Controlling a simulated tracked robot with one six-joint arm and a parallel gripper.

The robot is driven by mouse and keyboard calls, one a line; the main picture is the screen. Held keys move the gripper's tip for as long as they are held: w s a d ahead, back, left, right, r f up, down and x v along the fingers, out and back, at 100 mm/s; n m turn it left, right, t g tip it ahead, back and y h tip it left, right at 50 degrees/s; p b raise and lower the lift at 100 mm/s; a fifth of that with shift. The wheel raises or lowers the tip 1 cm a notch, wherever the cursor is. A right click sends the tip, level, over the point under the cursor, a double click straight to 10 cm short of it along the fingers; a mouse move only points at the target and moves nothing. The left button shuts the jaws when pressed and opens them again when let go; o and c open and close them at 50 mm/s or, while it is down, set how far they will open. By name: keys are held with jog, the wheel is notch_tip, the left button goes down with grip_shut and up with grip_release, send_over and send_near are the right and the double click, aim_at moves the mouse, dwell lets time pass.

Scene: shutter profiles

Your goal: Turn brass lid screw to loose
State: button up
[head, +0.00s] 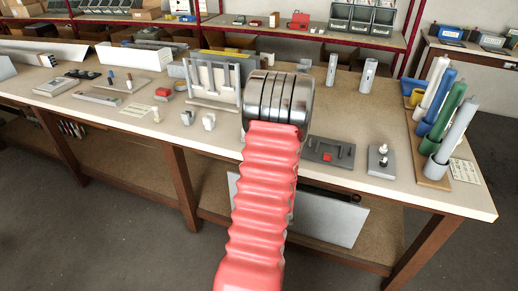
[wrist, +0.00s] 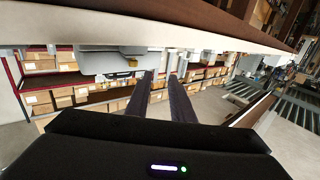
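I cannot pick out the brass lid screw for certain in either view. In the wrist view, a small yellowish spot (wrist: 132,62) shows on a grey piece (wrist: 106,61) ahead and left of my fingers; it is too small to tell whether it is the screw. My gripper (wrist: 161,73) shows there as two dark fingers, apart, with nothing seen between them. In the head view, my red-sleeved arm with its metal joint reaches over the workbench (head: 225,142); the gripper is hidden behind it, as is part of the bench top.
Right of my arm are a dark plate with a red square (head: 327,157) and a grey block with a pale knob (head: 381,166). Coloured tubes (head: 445,112) stand at the right end. A pale frame (head: 212,82) stands left of my arm.

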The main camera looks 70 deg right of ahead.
jog(key=w+a+r+m+g+h, duration=0.2)
jog(key=w+m+g+h, duration=0.15)
jog(key=w, duration=1.55)
jog(key=s+a+f+m+g+y, duration=0.2)
jog(key=s+m+g, duration=0.6)
jog(key=s+g, duration=0.3)
jog(key=g, duration=0.3)
jog(key=shift+s+a+m, duration=0.15)
jog(key=shift+s+m, duration=0.1)
jog(key=shift+m, duration=0.1)
jog(key=x, duration=1.3)
jog(key=shift+s+d, duration=0.25)
jog(key=shift+d, duration=0.1)
jog(key=shift+c, duration=0.4)
grip_shut()
